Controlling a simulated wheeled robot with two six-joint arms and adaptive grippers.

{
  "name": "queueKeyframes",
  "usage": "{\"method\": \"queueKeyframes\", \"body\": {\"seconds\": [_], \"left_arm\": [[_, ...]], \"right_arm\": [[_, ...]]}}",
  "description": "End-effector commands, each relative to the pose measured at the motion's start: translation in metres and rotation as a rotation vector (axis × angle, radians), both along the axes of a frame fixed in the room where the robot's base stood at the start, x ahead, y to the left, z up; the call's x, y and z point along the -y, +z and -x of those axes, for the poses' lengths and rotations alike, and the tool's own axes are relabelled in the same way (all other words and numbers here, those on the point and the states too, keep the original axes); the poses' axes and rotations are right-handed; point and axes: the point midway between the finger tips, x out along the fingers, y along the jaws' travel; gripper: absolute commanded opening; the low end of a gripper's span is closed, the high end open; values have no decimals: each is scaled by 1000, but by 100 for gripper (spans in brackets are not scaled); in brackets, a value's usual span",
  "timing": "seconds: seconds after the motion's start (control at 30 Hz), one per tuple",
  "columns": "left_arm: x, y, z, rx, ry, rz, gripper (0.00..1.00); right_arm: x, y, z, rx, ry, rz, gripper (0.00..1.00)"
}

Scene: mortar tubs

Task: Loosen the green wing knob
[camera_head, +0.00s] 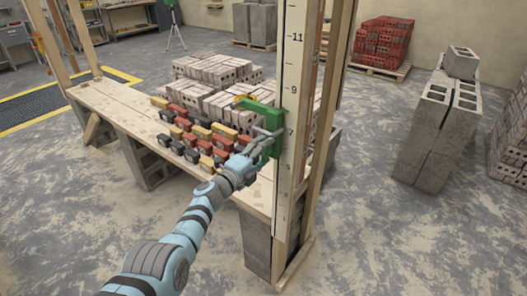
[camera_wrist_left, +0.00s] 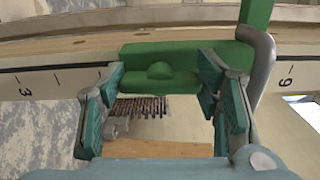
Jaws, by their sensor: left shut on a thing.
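The green wing knob (camera_wrist_left: 158,82) shows in the left wrist view as a flat bar with a round hub, lying roughly level across the picture. It sits against the green bracket (camera_wrist_left: 188,50), which also shows on the marked post in the head view (camera_head: 262,114). My left gripper (camera_wrist_left: 162,90) has one teal-padded finger at each end of the knob and is shut on it. In the head view, my left gripper (camera_head: 256,150) reaches the bracket from the front, and it hides most of the knob. My right gripper is in neither view.
The numbered post (camera_head: 292,100) stands at the right end of a wooden bench (camera_head: 112,98). Several coloured blocks (camera_head: 190,130) lie on the bench close to my left arm. A grey bent rod (camera_wrist_left: 264,65) runs beside the bracket. Concrete blocks (camera_head: 435,130) stand at right; open floor lies between.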

Motion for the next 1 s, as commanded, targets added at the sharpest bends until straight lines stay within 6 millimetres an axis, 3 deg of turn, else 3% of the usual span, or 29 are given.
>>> {"method": "queueKeyframes", "body": {"seconds": [0.63,0.67,0.77,1.0], "left_arm": [[0,-1,0,-34,0,47,30],[0,-1,0,-34,0,47,61],[0,-1,0,-34,0,46,77],[0,0,0,-33,0,45,78]], "right_arm": [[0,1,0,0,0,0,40],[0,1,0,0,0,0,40],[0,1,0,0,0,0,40],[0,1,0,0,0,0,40]]}}
